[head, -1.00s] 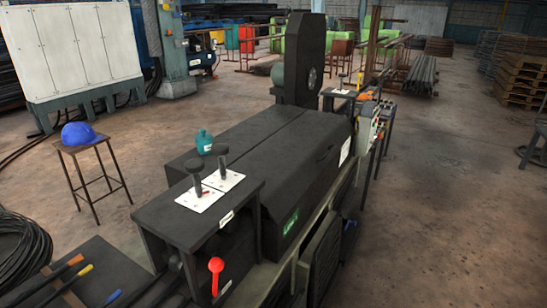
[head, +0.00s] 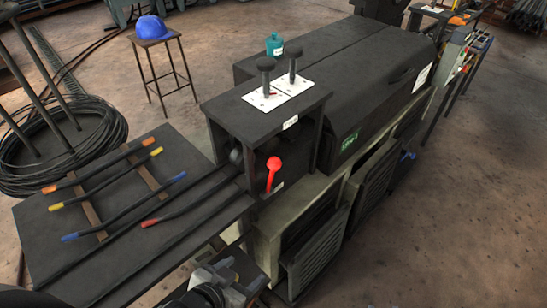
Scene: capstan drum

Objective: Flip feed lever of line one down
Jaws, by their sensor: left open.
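A red ball-topped lever (head: 273,166) stands upright on the front of the dark machine (head: 345,75), below its small top deck. Two black-knobbed levers, a left one (head: 266,75) and a right one (head: 292,65), stand upright on white plates on that deck. I cannot read the text by the red lever. My left gripper (head: 238,276) is open at the bottom edge, nearer to me and lower in the picture than the red lever, apart from it. My right gripper is out of view.
A dark table (head: 60,255) at left bears several rods with coloured tips and runs up to the machine. A cable coil (head: 60,150) lies behind it. A blue helmet (head: 150,29) sits on a stool. A teal bottle (head: 275,45) stands on the machine. Floor at right is clear.

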